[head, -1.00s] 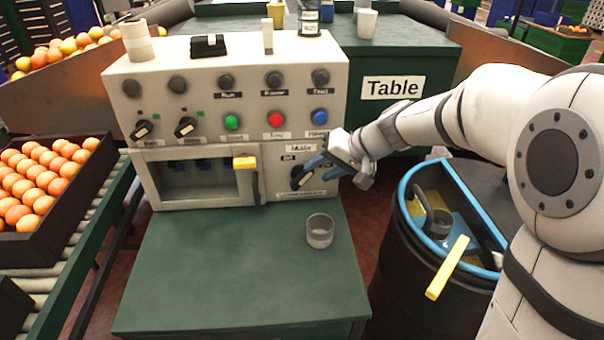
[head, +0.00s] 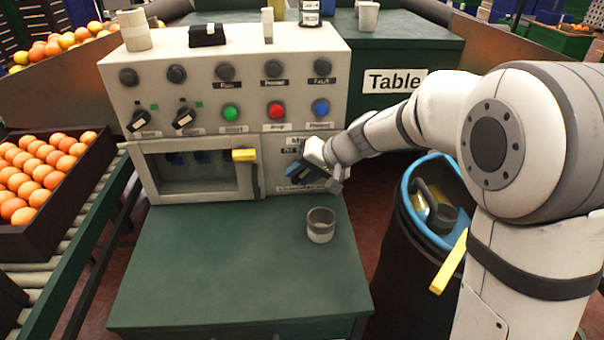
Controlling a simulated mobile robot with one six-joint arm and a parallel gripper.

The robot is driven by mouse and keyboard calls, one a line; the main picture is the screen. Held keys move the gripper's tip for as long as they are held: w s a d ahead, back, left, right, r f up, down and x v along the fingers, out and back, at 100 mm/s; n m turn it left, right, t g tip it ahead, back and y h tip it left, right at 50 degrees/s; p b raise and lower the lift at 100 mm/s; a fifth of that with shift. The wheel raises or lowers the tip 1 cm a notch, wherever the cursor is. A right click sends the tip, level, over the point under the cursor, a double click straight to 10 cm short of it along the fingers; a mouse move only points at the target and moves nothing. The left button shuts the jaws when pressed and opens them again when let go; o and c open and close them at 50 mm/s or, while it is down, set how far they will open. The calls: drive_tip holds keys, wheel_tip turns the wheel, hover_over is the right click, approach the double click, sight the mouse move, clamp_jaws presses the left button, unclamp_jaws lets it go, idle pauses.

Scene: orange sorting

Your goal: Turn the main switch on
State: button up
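The main switch is a black rotary knob low on the right of the white control panel (head: 220,90), under a label that starts with "M". In the head view now my gripper (head: 303,178) is in front of it and hides nearly all of it, so I cannot tell its position. My gripper points left and down at the panel, with its dark blue fingers at the knob's place. Whether the fingers are apart or closed on the knob cannot be made out.
A yellow-handled door (head: 245,155) is left of the switch. A grey cup (head: 320,225) stands on the green table (head: 225,280) below. A blue-rimmed black bin (head: 428,270) is at right. A crate of oranges (head: 85,190) is at left. The table front is clear.

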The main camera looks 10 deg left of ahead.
clamp_jaws()
drive_tip(key=shift+f+b, duration=0.1)
drive_tip(key=shift+b, duration=0.3)
drive_tip(key=y+b, duration=0.1)
drive_tip(key=b, duration=0.2)
drive_tip(key=shift+f+b, duration=0.3)
drive_tip(key=y+b, duration=0.2)
drive_tip(key=b, duration=0.3)
drive_tip(key=shift+r+m+y, duration=0.1)
drive_tip(key=shift+m+y, duration=0.3)
drive_tip(key=shift+r+m+g+y+b, duration=0.3)
drive_tip(key=shift+g+y+b, duration=0.2)
drive_tip(key=shift+y+b, duration=0.5)
drive_tip(key=shift+r, duration=0.1)
drive_tip(key=shift+o, duration=1)
unclamp_jaws()
